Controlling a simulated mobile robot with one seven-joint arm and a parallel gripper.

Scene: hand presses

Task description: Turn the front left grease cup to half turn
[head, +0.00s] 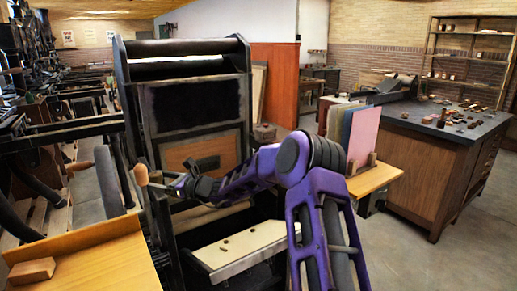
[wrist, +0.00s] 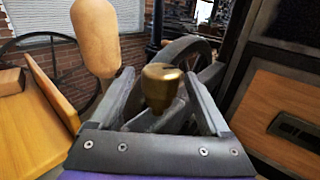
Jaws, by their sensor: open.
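A brass grease cup (wrist: 160,88) with a round knobbed top stands in the middle of the wrist view. My gripper (wrist: 160,78) is open, with one finger on each side of the cup. A gap shows on both sides, and I cannot tell whether either finger touches it. In the head view my gripper (head: 172,183) is at the left front of the dark press (head: 188,118). The cup cannot be made out there. No mark showing how far the cup is turned can be read.
A pale wooden handle (wrist: 95,38) rises close by my left finger; it also shows in the head view (head: 141,175). A spoked wheel (wrist: 190,55) is behind the cup. A wooden table (head: 95,262) with a wooden block (head: 32,270) stands at the left front.

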